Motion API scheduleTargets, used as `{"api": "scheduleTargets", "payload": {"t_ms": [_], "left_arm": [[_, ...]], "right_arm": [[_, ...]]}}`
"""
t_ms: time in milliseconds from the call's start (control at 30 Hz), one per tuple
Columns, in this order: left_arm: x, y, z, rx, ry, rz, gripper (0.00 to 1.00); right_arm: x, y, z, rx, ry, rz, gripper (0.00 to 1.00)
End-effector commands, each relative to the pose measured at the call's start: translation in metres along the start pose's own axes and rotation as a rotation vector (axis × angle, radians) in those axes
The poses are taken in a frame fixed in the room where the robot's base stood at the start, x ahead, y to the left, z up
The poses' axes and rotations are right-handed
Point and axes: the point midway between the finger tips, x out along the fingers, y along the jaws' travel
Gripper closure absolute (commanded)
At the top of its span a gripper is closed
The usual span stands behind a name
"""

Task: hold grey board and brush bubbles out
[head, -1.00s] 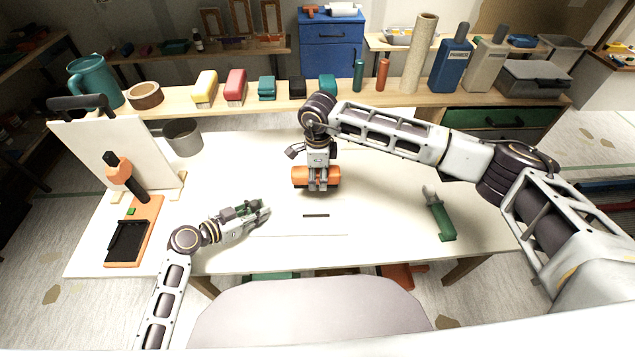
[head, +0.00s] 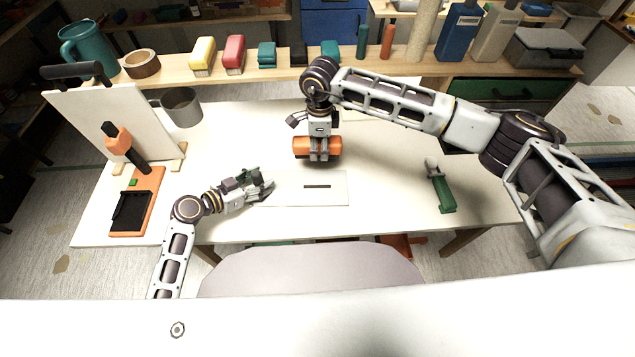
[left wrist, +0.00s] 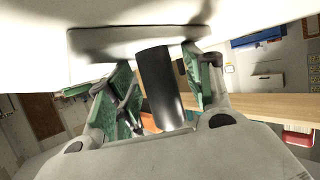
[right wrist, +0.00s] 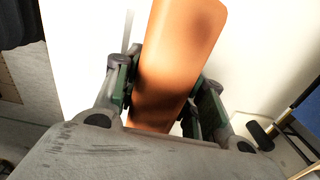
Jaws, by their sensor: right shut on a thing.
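The pale grey board (head: 330,197) lies flat on the white table, with a dark strip (head: 317,186) across its middle. My left gripper (head: 268,186) is low over the board's left end, its fingers spread. In the left wrist view a dark cylinder (left wrist: 162,85) shows between the left fingers; I cannot tell whether they touch it. My right gripper (head: 319,155) points down just behind the board, shut on the orange brush (head: 333,147). The brush also fills the gap between the right fingers in the right wrist view (right wrist: 175,60). Its lower side is hidden there.
A green-handled tool (head: 442,188) lies at the table's right. At the left stand an orange tool with a black tray (head: 130,212), a white panel (head: 108,120) and a grey mug (head: 181,107). A shelf (head: 270,84) with several blocks runs along the back.

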Motion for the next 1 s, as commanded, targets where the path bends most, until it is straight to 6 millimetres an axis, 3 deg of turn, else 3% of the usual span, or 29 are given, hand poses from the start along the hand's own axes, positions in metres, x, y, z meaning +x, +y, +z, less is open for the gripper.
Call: {"api": "scheduleTargets", "payload": {"t_ms": [467, 1000], "left_arm": [[-0.009, -0.001, 0.000, 0.001, 0.001, -0.002, 0.48], [-0.065, 0.000, 0.001, 0.000, -0.002, 0.000, 0.48]], "right_arm": [[-0.001, 0.000, 0.000, 0.000, -0.001, -0.001, 0.84], [-0.001, 0.000, 0.000, 0.000, -0.001, -0.001, 0.84]]}}
